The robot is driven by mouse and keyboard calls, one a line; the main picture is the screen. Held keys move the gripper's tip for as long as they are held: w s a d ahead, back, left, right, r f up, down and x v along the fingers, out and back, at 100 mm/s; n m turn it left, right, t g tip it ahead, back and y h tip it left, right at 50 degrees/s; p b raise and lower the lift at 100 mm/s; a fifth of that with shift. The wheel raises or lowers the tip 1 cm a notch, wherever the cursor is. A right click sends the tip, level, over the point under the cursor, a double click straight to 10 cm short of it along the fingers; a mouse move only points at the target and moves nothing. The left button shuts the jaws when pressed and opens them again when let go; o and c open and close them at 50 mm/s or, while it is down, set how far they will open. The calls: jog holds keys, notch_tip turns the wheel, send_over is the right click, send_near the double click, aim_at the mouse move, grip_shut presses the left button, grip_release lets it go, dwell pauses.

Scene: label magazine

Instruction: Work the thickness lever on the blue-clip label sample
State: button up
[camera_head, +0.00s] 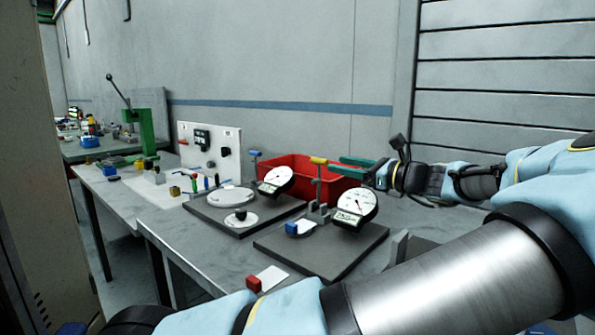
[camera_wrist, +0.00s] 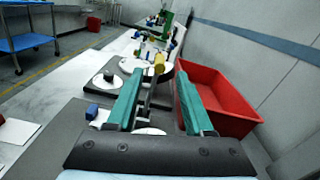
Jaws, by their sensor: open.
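The label sample with the blue clip (camera_head: 291,228) lies at the near thickness gauge, by the foot of its post. The clip also shows left of my fingers in the wrist view (camera_wrist: 91,111). The lever's yellow knob (camera_head: 319,160) tops the upright post. The gauge dial (camera_head: 357,204) faces the head camera. My gripper (camera_head: 345,162) is open, its green fingers at about knob height, to the right of the knob. In the wrist view the yellow knob (camera_wrist: 160,62) appears between the fingertips (camera_wrist: 160,74), apparently just beyond them; contact cannot be told.
A red bin (camera_head: 265,164) stands close behind the gauges. A second gauge (camera_head: 277,178) with a blue-knobbed lever (camera_head: 255,153) stands to the left. A red clip (camera_head: 254,283) on a white label lies at the front table edge. A white panel (camera_head: 229,150) stands further back.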

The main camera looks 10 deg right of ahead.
aim_at(319, 161)
jog(key=p+x, duration=0.2)
jog(key=x, duration=0.9)
jog(key=shift+f, duration=0.2)
jog(key=shift+w, duration=0.1)
grip_shut()
dwell(1.0)
